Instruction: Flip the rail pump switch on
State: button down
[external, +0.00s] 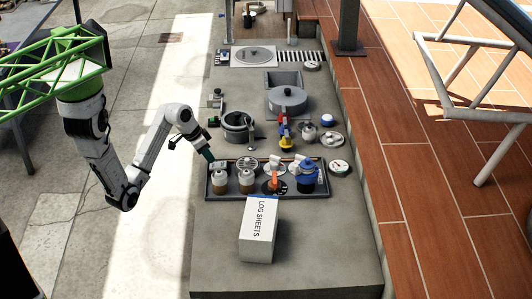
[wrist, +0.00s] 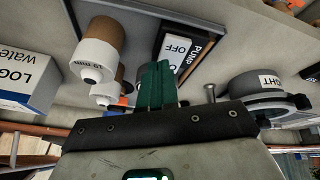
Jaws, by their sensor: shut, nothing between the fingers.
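In the wrist view a dark panel marked PUMP and OFF (wrist: 181,48) lies just beyond my gripper (wrist: 158,68). The green fingers are shut together with nothing between them. They overlap the lower part of the panel and hide part of its lettering. The switch lever does not show clearly, and I cannot tell whether the fingers touch it. In the external view my gripper (external: 209,156) points down at the left back corner of the black tray (external: 256,197). The switch is too small to make out there.
Brown-and-white bottles (wrist: 101,48) stand close by in the wrist view, left of the fingers. A round grey fixture (wrist: 256,88), its label ending in GHT, is at right. A LOG SHEETS box (external: 259,228) stands in front of the tray. A grey pot (external: 237,127) stands behind it.

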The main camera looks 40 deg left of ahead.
jog(key=w+d+r+m, duration=0.1)
jog(key=m, duration=0.1)
jog(key=w+r+m, duration=0.1)
jog(key=m, duration=0.1)
jog(key=w+d+r+m+h, duration=0.1)
jog(key=w+m, duration=0.1)
jog(key=shift+d+r+m+g+b, duration=0.3)
jog(key=shift+d+r+g+b, duration=0.05)
jog(key=shift+r+g, duration=0.05)
jog(key=w+a+r+m+g, duration=0.1)
jog(key=r+m, duration=0.1)
jog(key=m, duration=0.3)
jog(key=w+a+r+m+g+b, duration=0.1)
jog(key=r+m+g, duration=0.1)
jog(key=m, duration=0.4)
jog(key=w+a+r+m+g+y+b, duration=0.1)
jog(key=r+m+g, duration=0.1)
jog(key=m, duration=0.3)
jog(key=shift+v, duration=0.95)
jog(key=shift+s+a, duration=0.1)
jog(key=shift+s, duration=0.05)
jog(key=p, duration=0.3)
send_near(224, 165)
jog(key=x, duration=0.5)
jog(key=shift+f, duration=0.55)
jog(key=shift+f, duration=0.1)
